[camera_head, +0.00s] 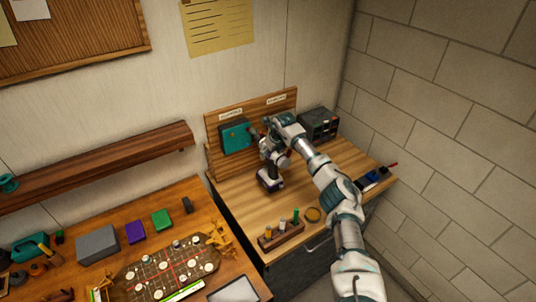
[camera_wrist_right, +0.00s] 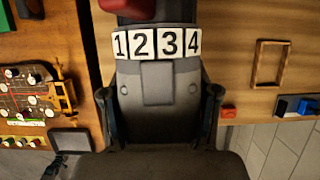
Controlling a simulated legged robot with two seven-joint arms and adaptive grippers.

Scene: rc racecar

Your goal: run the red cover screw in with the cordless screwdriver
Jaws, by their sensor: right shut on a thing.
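The cordless screwdriver (camera_head: 270,181) is upright, its dark base low over or on the bench; I cannot tell whether it touches. My right gripper (camera_head: 273,147) is shut on its upper part, just right of the teal covered box (camera_head: 236,136) on the wooden backboard. The screwdriver's nose points toward the box; whether it touches is too small to tell. The right wrist view shows the dark tool body with a white 1-2-3-4 strip (camera_wrist_right: 157,45) beyond my gripper. The red cover screw cannot be made out. My left gripper is in neither view.
A dark drawer box (camera_head: 319,124) stands right of the screwdriver. Blue and black items (camera_head: 372,178) lie at the right edge. A cluttered second table is at left.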

